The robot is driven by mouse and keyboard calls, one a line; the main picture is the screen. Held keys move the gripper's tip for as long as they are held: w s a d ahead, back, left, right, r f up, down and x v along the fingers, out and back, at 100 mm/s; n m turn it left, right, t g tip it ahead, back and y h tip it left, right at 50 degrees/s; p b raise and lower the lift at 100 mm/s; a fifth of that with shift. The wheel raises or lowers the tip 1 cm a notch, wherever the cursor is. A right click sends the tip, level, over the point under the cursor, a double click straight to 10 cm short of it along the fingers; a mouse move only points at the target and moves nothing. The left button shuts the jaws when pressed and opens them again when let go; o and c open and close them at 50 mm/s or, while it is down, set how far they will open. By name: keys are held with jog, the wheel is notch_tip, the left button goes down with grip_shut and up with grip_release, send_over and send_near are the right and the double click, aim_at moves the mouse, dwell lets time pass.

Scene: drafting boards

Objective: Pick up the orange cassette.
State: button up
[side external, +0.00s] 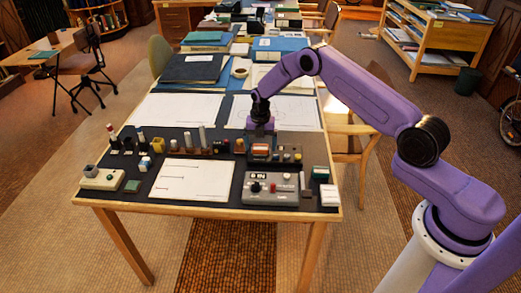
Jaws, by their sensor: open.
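My gripper (261,129) is purple and points down at the back right of the dark work mat on the near table. It is open. Directly below it stands a small dark device (260,158) with a reddish-orange patch on its front. This patch may be the orange cassette, but it is too small to tell. I cannot tell whether my fingers touch anything there, as the fingertips are small and partly merge with the device.
A grey control box (271,188) with knobs stands in front. A white sheet (192,180) lies to its left. Several small bottles and blocks line the mat's back left. Dark folders (193,69) lie farther back.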

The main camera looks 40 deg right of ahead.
jog(key=shift+f, duration=0.35)
jog(key=shift+c, duration=0.3)
jog(key=c, duration=1.1)
jog(key=shift+r, duration=0.1)
